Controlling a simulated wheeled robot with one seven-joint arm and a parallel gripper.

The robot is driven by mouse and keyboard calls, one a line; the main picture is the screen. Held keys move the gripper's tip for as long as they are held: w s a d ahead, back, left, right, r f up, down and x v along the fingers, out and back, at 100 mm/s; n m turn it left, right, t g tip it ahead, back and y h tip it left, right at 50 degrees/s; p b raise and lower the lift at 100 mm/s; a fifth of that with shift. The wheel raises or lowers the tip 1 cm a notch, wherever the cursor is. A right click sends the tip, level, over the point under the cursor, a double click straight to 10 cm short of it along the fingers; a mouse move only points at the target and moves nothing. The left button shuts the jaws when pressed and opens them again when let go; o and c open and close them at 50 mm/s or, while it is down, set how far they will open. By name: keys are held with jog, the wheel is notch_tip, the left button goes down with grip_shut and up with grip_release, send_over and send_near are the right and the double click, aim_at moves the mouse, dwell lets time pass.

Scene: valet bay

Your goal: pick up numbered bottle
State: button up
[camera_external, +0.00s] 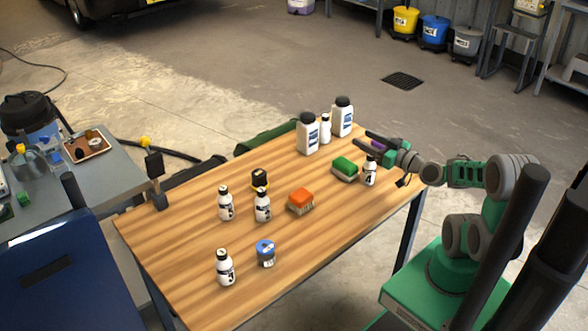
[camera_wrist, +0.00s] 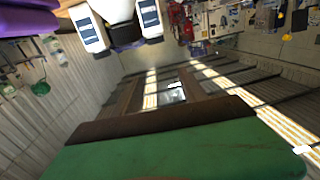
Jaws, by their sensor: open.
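Small white bottles with black caps and black numbers stand upright on the wooden table. The bottle marked 4 (camera_external: 370,171) is at the right, just below my gripper (camera_external: 362,141) in the outside view. Three more stand to the left: a front bottle (camera_external: 225,268), a left bottle (camera_external: 225,205) and a middle bottle (camera_external: 262,205); their numbers are hard to read. My gripper is open, its dark fingers pointing left over the table's right end. I see no bottle held. The wrist view shows no readable number.
Two large white jugs (camera_external: 307,135) (camera_external: 342,118) flank a small white bottle (camera_external: 325,129) at the back. A green brush (camera_external: 345,168), an orange brush (camera_external: 301,201), a blue-topped jar (camera_external: 265,254) and a black-and-yellow item (camera_external: 260,179) stand nearby. The table's left end (camera_external: 150,235) has clear room.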

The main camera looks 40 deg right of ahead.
jog(key=w+a+n+g+y+b, duration=0.1)
jog(key=w+a+n+y+b, duration=0.15)
jog(key=a, duration=0.35)
jog(key=w+a+n+g+y+b, duration=0.1)
jog(key=w+a+n+y, duration=0.1)
jog(key=a+y, duration=0.3)
jog(key=n+g+y+b, duration=0.2)
jog(key=n+g+y, duration=0.2)
jog(key=y, duration=0.1)
send_near(262, 193)
notch_tip(262, 193, up, 6)
jog(key=w+a, duration=0.2)
jog(key=w, duration=0.1)
jog(key=f, duration=0.2)
jog(key=f+b, duration=0.1)
jog(key=f, duration=0.2)
jog(key=f+b, duration=0.1)
jog(key=f, duration=0.1)
jog(key=shift+s+d+f, duration=0.1)
jog(key=shift+d+f, duration=0.05)
jog(key=shift+d, duration=0.2)
jog(key=x, duration=0.7)
jog(key=shift+w+a, duration=0.2)
jog(key=shift+w, duration=0.05)
grip_shut()
